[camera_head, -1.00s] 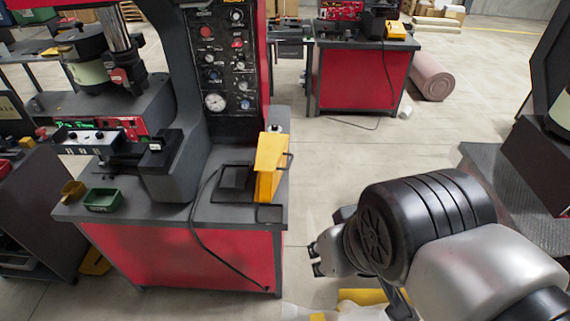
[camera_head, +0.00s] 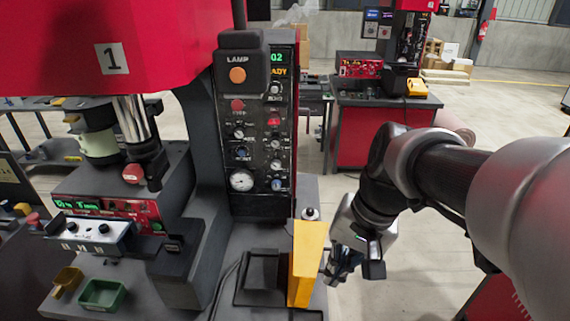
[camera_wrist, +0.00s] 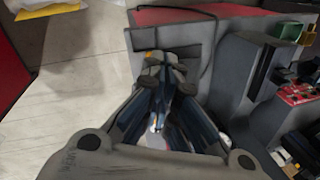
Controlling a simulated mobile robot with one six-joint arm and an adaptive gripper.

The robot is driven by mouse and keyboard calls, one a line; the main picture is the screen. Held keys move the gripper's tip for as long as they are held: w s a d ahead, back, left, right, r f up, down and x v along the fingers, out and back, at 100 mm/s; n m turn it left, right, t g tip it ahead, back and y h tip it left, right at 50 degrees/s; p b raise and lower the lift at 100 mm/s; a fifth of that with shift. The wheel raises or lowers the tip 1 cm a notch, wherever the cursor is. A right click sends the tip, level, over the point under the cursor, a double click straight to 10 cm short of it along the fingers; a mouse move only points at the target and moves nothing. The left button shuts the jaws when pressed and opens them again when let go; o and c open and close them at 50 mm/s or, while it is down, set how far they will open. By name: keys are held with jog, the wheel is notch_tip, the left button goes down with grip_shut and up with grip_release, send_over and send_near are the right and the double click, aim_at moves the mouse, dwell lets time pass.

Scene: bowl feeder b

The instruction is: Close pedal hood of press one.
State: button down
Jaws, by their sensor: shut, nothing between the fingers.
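Press one, with a number 1 plate (camera_head: 112,58), stands at the left in the head view. Its yellow pedal hood (camera_head: 307,262) stands upright, raised, at the right edge of the bench top. The dark pedal base (camera_head: 262,275) lies open to the hood's left. My gripper (camera_head: 350,268) is just right of the hood, on its outer side; I cannot tell whether they touch. Its fingers also show in the wrist view (camera_wrist: 168,80), shut with nothing held. The hood cannot be made out clearly in the wrist view.
A control panel (camera_head: 262,130) rises behind the pedal. A green tray (camera_head: 102,294) and a yellow bin (camera_head: 67,281) sit at the bench's front left. Another red press bench (camera_head: 365,130) stands farther back. Open floor lies right of press one.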

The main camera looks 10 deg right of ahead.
jog(key=w+d+f+m+y, duration=0.5)
jog(key=w+d+f+m, duration=0.35)
jog(key=d, duration=0.25)
jog(key=w+d+f+m+t+y+p, duration=0.1)
jog(key=d+f+m+t+y, duration=0.3)
jog(key=d+f+m, duration=0.8)
jog(key=w+a+f+n+b, duration=0.1)
jog(key=w+a+f+n, duration=0.2)
jog(key=w+a+f, duration=0.3)
jog(key=a+f, duration=0.1)
jog(key=a, duration=0.2)
jog(key=shift+w+a+b, duration=0.15)
jog(key=shift+a+b, duration=0.15)
jog(key=shift+r, duration=0.1)
